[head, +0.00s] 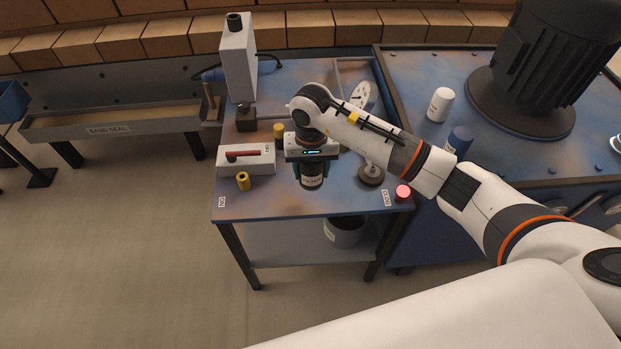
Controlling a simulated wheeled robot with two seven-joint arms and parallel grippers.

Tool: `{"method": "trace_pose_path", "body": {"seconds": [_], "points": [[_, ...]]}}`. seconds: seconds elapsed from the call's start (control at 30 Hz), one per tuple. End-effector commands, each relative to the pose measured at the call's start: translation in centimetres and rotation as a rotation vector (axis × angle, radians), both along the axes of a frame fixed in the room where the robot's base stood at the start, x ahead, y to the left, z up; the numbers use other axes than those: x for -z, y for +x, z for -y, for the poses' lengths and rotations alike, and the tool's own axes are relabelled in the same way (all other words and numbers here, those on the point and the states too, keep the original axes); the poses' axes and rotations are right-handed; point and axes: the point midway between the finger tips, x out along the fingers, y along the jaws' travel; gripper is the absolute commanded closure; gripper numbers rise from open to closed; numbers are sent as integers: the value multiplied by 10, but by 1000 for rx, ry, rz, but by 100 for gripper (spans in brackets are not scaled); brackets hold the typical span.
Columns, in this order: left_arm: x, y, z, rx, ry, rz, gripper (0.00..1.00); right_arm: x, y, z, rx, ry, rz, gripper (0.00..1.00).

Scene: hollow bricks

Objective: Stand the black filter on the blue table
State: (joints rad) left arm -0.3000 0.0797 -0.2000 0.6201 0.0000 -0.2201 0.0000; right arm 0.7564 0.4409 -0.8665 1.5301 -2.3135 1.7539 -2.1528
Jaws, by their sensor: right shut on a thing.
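The black filter (312,172), a dark cylinder with a pale label near its lower end, is held upright in my right gripper (312,164). The gripper points down and its fingers are closed around the filter's sides. The filter is over the front middle of the worn blue table (275,205). I cannot tell whether its lower end touches the top. My left gripper is not in view.
A white canister (440,104) and blue canister (458,140) stand on the right-hand bench.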

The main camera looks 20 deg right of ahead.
Motion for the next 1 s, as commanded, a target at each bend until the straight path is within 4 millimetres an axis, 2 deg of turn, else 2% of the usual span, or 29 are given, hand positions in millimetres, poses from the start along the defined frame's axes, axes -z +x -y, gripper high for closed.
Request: {"method": "trace_pose_path", "body": {"seconds": [0.5,0.87,0.9,1.0], "points": [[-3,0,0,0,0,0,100,55,0,0,0,2,1,71],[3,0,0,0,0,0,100,59,1,0,-1,1,4,71],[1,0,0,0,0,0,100,59,0,0,-1,1,2,41],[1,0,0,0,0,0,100,58,0,0,0,1,2,25]]}}
